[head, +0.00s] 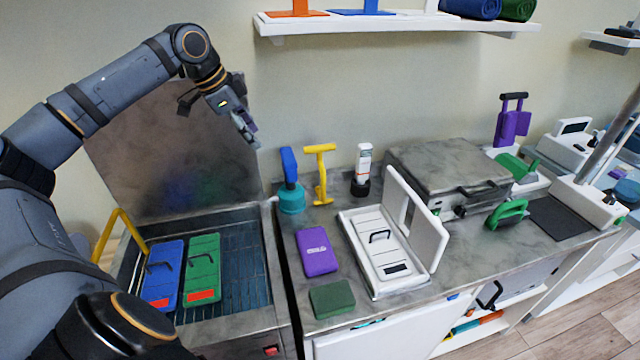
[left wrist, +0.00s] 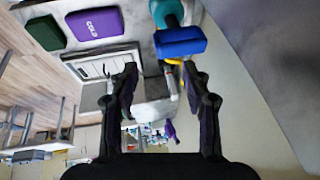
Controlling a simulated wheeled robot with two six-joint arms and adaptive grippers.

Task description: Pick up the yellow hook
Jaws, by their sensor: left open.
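The yellow hook (head: 321,172) stands upright on the grey counter, its T-shaped top bar uppermost. My left gripper (head: 247,130) is open and empty, up and to the left of the hook, apart from it. In the left wrist view the open fingers (left wrist: 160,80) frame a small part of the yellow hook (left wrist: 174,61); most of it is hidden behind the blue head of the teal-based tool (left wrist: 180,41). My right gripper is not in view.
The blue and teal tool (head: 290,190) stands just left of the hook, a white bottle (head: 362,168) to its right. A purple pack (head: 317,251), a green block (head: 332,298) and an open white case (head: 365,268) lie in front. A shelf (head: 390,24) hangs above.

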